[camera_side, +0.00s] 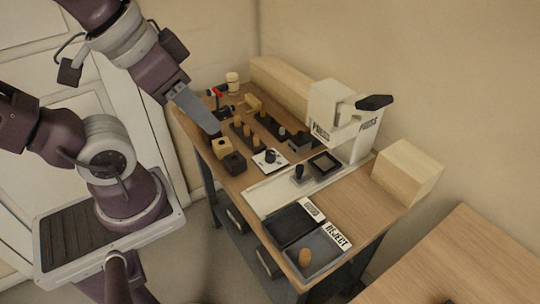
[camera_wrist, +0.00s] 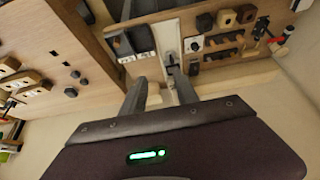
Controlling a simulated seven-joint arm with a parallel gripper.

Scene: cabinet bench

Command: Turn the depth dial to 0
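What looks like the depth dial (camera_side: 270,156) is a dark knob on a small white plate near the middle of the bench. It seems to show in the wrist view too, as a dark knob (camera_wrist: 194,46) on a white plate. Its markings and setting are too small to read. My gripper (camera_side: 214,131) hangs above the left end of the bench, to the left of the dial and apart from it. In the wrist view my gripper's two fingers (camera_wrist: 156,76) stand apart with nothing visibly held between them.
A white press (camera_side: 331,105) stands behind the dial. A dark tray (camera_side: 292,223) and a REJECT tray (camera_side: 317,262) holding an orange-brown peg are at the front right. Wooden pegs (camera_side: 247,131) in dark racks and dark-topped blocks (camera_side: 222,147) crowd the left side. A wood block (camera_side: 408,171) stands at right.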

